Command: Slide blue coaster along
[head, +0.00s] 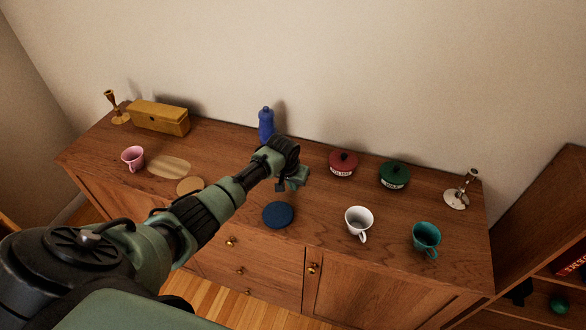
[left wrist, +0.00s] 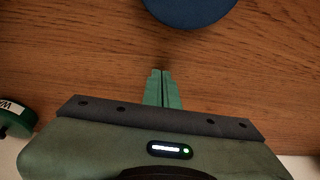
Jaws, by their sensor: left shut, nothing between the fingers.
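The blue coaster (head: 278,215) is a dark blue disc lying flat on the wooden sideboard top, near its front edge. It also shows, cut off by the top edge, in the left wrist view (left wrist: 190,10). My left gripper (head: 296,183) is above the sideboard, behind the coaster on the wall side. Its fingers (left wrist: 162,88) are closed together and empty, and they point toward the coaster with a gap of bare wood between. My right gripper is not in view.
A blue bottle (head: 266,124) stands behind my gripper. A white cup (head: 358,222) and teal cup (head: 426,238) stand at front right. A tan coaster (head: 189,185) lies to the left.

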